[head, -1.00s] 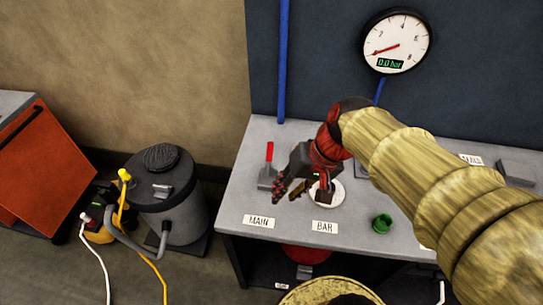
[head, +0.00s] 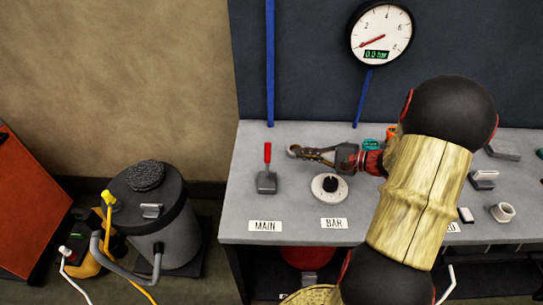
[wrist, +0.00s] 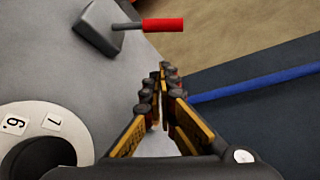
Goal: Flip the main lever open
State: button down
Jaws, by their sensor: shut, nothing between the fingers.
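The main lever (head: 267,153) has a red handle that stands upright on a grey base (head: 266,183), behind the MAIN label (head: 265,226) at the bench's left. In the wrist view the red handle (wrist: 163,25) shows at the top, with its grey base (wrist: 100,27) to the left. My gripper (head: 297,151) is to the right of the lever, pointing left towards it, with a gap between them. Its fingers (wrist: 165,72) are shut with nothing held.
A white dial (head: 329,188) with a black knob sits behind the BAR label (head: 333,224), close to my gripper. A gauge (head: 381,33) on the wall reads 0.0 bar. A blue pipe (head: 270,60) runs up behind the lever. Small parts lie at the bench's right.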

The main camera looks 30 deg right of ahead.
aim_at(268, 159)
jog(key=shift+d+f+m+t, duration=0.3)
jog(key=shift+d, duration=0.4)
jog(key=shift+a, duration=0.1)
jog(key=b+x, duration=0.1)
jog(key=x, duration=0.3)
jog(key=b+x, duration=0.1)
jog(key=x, duration=0.4)
jog(key=shift+w+f+b, duration=0.2)
jog(key=shift+f+b, duration=0.05)
jog(key=shift+b, duration=0.15)
jog(key=shift+w+a+r, duration=0.1)
jog(key=shift+w+a, duration=0.1)
jog(key=shift+a, duration=0.1)
jog(key=shift+s+a+r+b, duration=0.4)
jog(key=shift+s+a+r, duration=0.45)
jog(key=shift+s+a, duration=0.2)
jog(key=shift+s+r, duration=0.1)
